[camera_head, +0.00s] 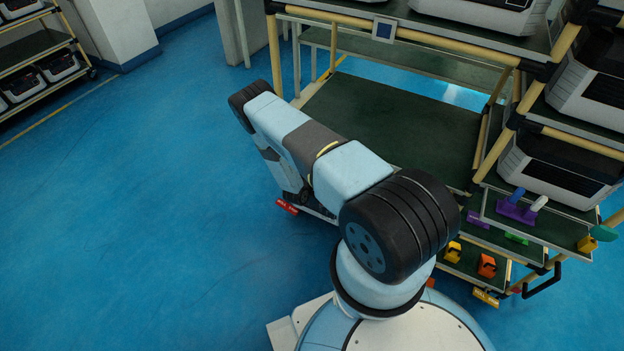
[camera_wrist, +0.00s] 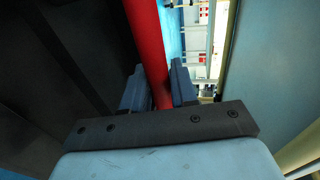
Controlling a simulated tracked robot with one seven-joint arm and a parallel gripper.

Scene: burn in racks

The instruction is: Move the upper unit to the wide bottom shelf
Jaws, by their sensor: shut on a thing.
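In the wrist view, my gripper (camera_wrist: 158,88) is shut on a red bar (camera_wrist: 150,45). The bar runs up between the two blue-grey fingers, beside a large dark surface (camera_wrist: 65,60). What the bar belongs to cannot be told. In the head view my arm hides my gripper and whatever it holds. A wide, dark green shelf (camera_head: 400,125) of the rack lies low behind my arm, and its visible part is empty. White and black units stand on the rack: one on the upper shelf (camera_head: 480,12), one at the right (camera_head: 590,90) and one below that (camera_head: 555,168).
A small tray (camera_head: 560,228) at the right holds a purple and blue item (camera_head: 518,205). Orange and yellow pieces (camera_head: 487,265) lie on a lower shelf. Yellow rack posts (camera_head: 274,55) stand near my arm. Another rack (camera_head: 35,55) stands far left. Blue floor (camera_head: 130,220) at left is clear.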

